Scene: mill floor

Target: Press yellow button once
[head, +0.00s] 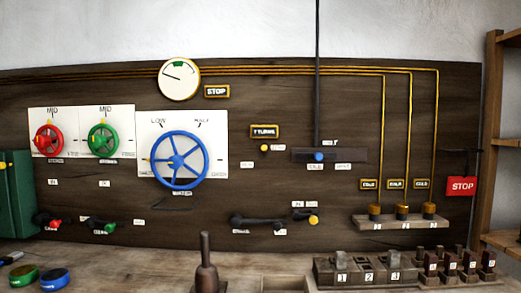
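A dark wooden panel (100,194) stands upright behind the bench. A small yellow-orange round knob (265,148) sits on it right of centre, under a yellow-framed sign, with small white labels below. A yellow ball (313,219) caps the end of a dark lever (258,222) lower on the panel. I cannot tell for sure which of these is the yellow button, or whether either is pressed in. My gripper is not in view.
Red (48,140), green (103,139) and blue (180,160) handwheels stand out on the left. A slot with a blue knob (319,157) is right of centre. A dark upright handle (206,265) and labelled blocks (364,271) stand on the bench. A red stop sign (461,186) hangs right.

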